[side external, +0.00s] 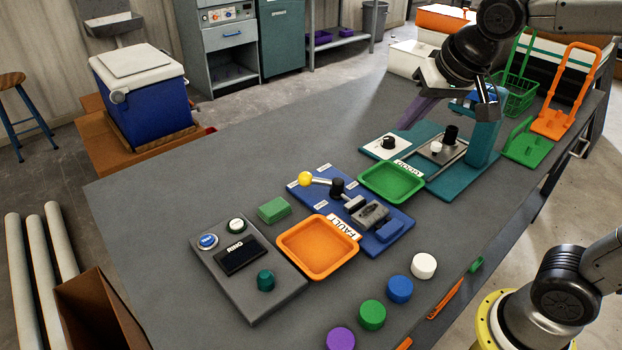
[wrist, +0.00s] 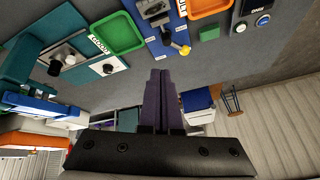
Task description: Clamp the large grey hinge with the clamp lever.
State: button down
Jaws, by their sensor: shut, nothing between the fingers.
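The clamp lever (side external: 322,181) has a yellow ball on its end and points left, lying low over a blue base plate (side external: 393,232). A grey metal piece (side external: 370,214), which looks like the large grey hinge, sits on that plate beside the clamp's black pivot. I cannot tell whether the clamp presses on it. In the wrist view the lever's yellow ball (wrist: 184,50) is near the top, with the grey piece (wrist: 152,8) cut by the upper edge. My gripper (side external: 408,124), with purple fingers, is shut and empty, above the back of the table, apart from the lever.
An orange tray (side external: 317,272) and a green tray (side external: 391,200) flank the blue plate. A green block (side external: 274,209) and a grey button box (side external: 246,296) are at left. A teal station with knobs (side external: 440,152) stands below my gripper. The table's back left is clear.

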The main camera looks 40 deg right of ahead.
jog(key=w+a+f+g, duration=0.1)
jog(key=w+a+f, duration=0.3)
jog(key=w+f, duration=0.1)
jog(key=w+a+f+n+g, duration=0.1)
jog(key=w+a+f, duration=0.3)
jog(key=w+f, duration=0.2)
jog(key=shift+w+f+g, duration=0.25)
jog(key=shift+w+g, duration=0.15)
jog(key=shift+w, duration=0.3)
jog(key=x, duration=0.9)
jog(key=shift+d+f, duration=0.3)
jog(key=shift+f, duration=0.1)
jog(key=w, duration=0.2)
jog(key=w+d, duration=0.1)
jog(key=shift+f, duration=0.4)
jog(key=shift+w+d, duration=0.2)
jog(key=shift+w, duration=0.25)
